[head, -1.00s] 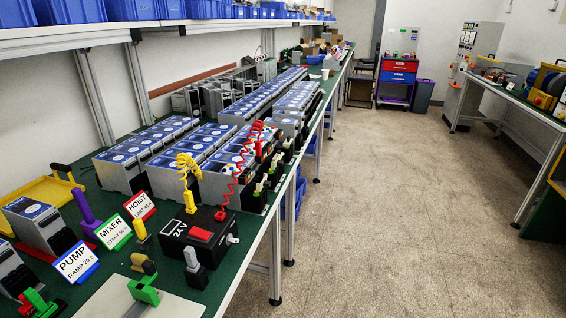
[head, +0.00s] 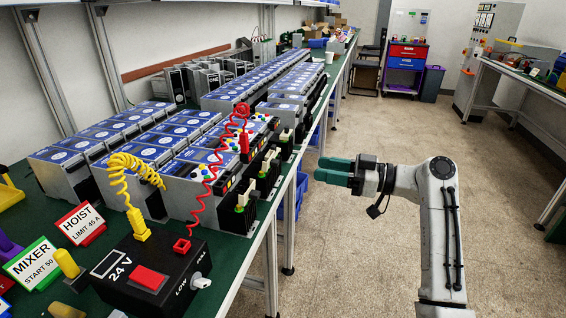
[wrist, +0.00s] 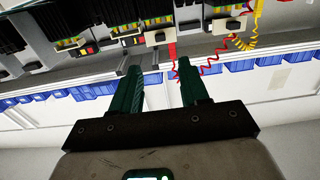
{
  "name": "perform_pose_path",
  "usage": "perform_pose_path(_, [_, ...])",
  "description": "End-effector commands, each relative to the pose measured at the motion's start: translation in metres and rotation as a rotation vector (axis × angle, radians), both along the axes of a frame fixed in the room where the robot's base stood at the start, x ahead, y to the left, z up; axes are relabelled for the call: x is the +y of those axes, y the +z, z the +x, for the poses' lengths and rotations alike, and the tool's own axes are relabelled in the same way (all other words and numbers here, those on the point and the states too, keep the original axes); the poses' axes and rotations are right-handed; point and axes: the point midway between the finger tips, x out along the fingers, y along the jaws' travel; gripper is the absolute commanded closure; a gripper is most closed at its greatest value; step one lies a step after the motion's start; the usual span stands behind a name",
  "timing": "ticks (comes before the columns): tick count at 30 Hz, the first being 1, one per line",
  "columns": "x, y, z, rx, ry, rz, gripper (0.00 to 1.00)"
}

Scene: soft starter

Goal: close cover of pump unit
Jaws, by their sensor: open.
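The pump unit cannot be made out in the head view; no PUMP sign is readable there now. Only a sliver of a blue-edged sign (head: 5,284) shows at the far left edge. My gripper (head: 320,170) is open and empty, with dark green fingers pointing left towards the bench edge, apart from the units. In the wrist view, my gripper (wrist: 160,70) has its two fingers spread with nothing between them, below a row of unit fronts with connectors. Which of these belongs to the pump cannot be told.
On the green bench (head: 230,292) stand rows of blue-topped grey units (head: 185,130), a black 24 V box (head: 150,292), a MIXER sign (head: 32,265) and a HOIST sign (head: 80,222). A yellow coiled cord (head: 135,165) and red coiled cord (head: 203,210) hang near.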

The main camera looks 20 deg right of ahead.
Motion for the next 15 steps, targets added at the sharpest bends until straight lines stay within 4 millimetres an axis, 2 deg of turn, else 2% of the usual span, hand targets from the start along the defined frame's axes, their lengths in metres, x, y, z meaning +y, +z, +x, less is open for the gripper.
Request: perform_pose_path(15, [0.069,-0.001,0.049,0.005,0.002,-0.001,0.55])
